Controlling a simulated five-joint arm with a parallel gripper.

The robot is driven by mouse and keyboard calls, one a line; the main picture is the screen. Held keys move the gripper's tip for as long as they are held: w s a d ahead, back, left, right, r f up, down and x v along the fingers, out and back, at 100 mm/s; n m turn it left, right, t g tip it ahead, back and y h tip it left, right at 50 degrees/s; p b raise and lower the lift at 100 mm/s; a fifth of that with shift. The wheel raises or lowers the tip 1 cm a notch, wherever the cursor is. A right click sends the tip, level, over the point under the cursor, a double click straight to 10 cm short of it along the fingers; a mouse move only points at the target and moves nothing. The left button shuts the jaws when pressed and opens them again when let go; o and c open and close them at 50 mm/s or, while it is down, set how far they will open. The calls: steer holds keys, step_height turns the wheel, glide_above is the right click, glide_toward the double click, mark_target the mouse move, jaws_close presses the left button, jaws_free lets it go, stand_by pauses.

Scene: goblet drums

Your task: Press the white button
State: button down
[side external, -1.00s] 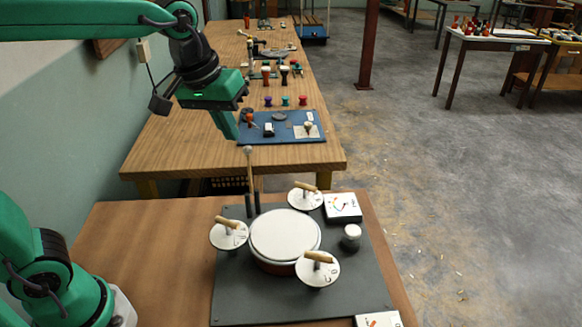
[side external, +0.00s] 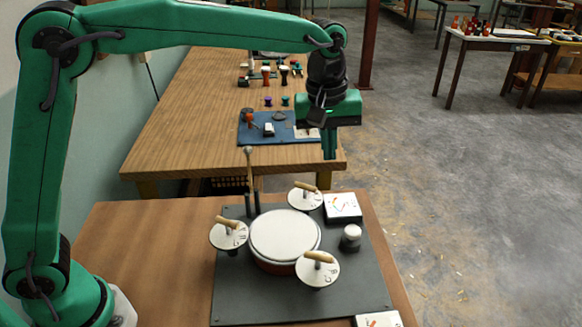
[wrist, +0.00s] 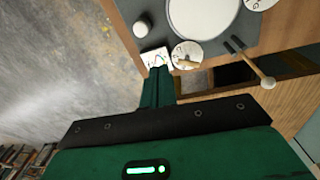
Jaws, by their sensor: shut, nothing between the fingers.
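My gripper (side external: 329,156) is shut and empty, pointing down in the air above and behind the button. In the wrist view its closed fingers (wrist: 157,75) point toward the board, with the button beyond and slightly left of the tips. The gripper is apart from the button, and nothing hides the button.
A drum with a white top (side external: 285,235) stands mid-board, ringed by white dials with wooden handles (side external: 318,269). A white box (side external: 342,208) sits just behind the button. A mallet (side external: 250,175) stands upright at the back. Another white box (side external: 378,320) is at front right.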

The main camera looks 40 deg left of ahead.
steer(key=n, duration=0.1)
glide_above(352, 231)
steer(key=shift+g, duration=0.4)
steer(key=f, duration=0.4)
steer(key=shift+s+a+f, duration=0.1)
steer(key=shift+s+f, duration=0.1)
steer(key=shift+s, duration=0.05)
steer(key=shift+f, duration=0.15)
steer(key=f, duration=1.3)
steer(key=shift+w+f, duration=0.3)
steer(key=shift+f, duration=0.05)
steer(key=shift+f, duration=1.15)
step_height(352, 231, up, 14)
steer(key=shift+s+r, duration=0.2)
steer(key=shift+s, duration=0.1)
